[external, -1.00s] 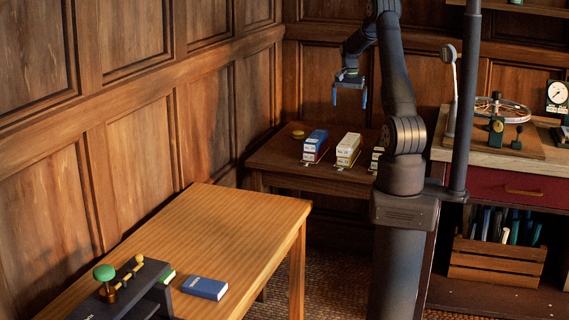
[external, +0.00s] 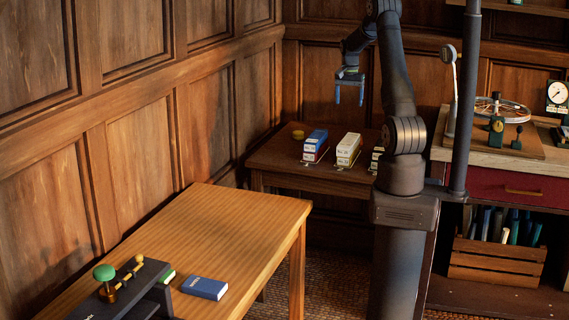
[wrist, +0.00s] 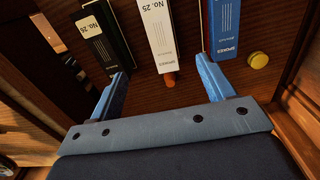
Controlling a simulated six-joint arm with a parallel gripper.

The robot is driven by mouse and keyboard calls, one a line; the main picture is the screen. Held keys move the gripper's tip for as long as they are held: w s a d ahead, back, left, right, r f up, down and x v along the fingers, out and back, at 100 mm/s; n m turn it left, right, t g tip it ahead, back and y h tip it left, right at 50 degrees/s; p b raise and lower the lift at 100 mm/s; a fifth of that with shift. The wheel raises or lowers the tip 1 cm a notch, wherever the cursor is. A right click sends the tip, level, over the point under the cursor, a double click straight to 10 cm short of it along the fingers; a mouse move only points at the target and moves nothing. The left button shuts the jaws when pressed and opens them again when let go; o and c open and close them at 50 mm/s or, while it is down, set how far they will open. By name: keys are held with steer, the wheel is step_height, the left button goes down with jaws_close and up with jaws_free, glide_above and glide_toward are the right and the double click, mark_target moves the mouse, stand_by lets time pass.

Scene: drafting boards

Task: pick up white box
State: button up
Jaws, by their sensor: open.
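The white box (external: 349,145) stands on the dark table at the back, in the middle of a row of boxes. In the wrist view the white box (wrist: 158,36) lies ahead of the blue fingers, between their lines. My gripper (external: 350,103) hangs above the table, over the row, with its fingers pointing down. It is open and empty, and apart from the white box. In the wrist view my gripper (wrist: 166,80) shows both fingertips spread wide.
A blue box (external: 315,140) stands left of the white box, and a dark box with a white face (wrist: 103,36) on its other side. A round yellow object (external: 298,135) lies on the dark table (external: 275,156). A blue box (external: 204,288) lies on the front table (external: 240,228).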

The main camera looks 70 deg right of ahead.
mark_target(349, 140)
steer(key=a+f+h, duration=0.3)
steer(key=a+h, duration=0.1)
steer(key=a, duration=0.2)
steer(key=x, duration=1.2)
steer(key=shift+s+d+r, duration=0.15)
steer(key=shift+s+d, duration=0.05)
steer(key=shift+d, duration=0.2)
steer(key=shift+d+x, duration=0.15)
steer(key=shift+x, duration=1.15)
steer(key=shift+d+x, duration=0.15)
steer(key=shift+x, duration=1.2)
steer(key=shift+w+r+h, duration=0.1)
steer(key=shift+r+h, duration=0.05)
steer(key=shift+h, duration=0.15)
steer(key=shift+c, duration=0.3)
steer(key=c, duration=1.1)
steer(key=shift+c, duration=0.2)
